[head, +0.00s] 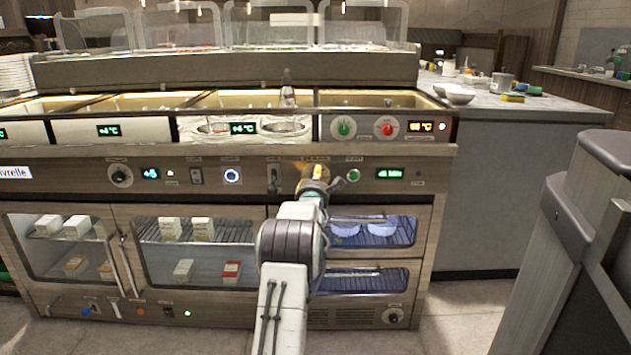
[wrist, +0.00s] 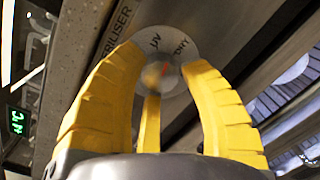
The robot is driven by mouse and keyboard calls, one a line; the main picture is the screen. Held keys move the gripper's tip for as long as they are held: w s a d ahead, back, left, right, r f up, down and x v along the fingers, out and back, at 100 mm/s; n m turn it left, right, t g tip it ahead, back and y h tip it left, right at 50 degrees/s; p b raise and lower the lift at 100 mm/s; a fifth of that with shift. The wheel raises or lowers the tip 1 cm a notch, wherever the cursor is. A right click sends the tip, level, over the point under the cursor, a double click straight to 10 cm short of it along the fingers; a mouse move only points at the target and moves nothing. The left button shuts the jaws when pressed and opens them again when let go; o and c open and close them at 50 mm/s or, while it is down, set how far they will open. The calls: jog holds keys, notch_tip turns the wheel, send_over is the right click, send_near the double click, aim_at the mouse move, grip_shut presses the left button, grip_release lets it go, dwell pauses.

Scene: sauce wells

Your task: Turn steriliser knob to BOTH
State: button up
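In the head view my gripper (head: 315,172) is at the panel and hides the dial.
Below the panel is a lit glass-fronted drawer (head: 375,232) with blue bowls. A green button (head: 353,175) and green display (head: 390,174) are to the right. A dark lever (head: 273,178) is to the left. Green and red knobs (head: 386,127) sit above.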

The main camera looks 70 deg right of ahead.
grip_shut()
jog(key=shift+r, duration=0.1)
jog(key=shift+r+m, duration=0.1)
jog(key=shift+m, duration=2.8)
jog(key=shift+c, duration=0.3)
grip_release()
jog(key=o, duration=0.5)
jog(key=shift+f, duration=0.2)
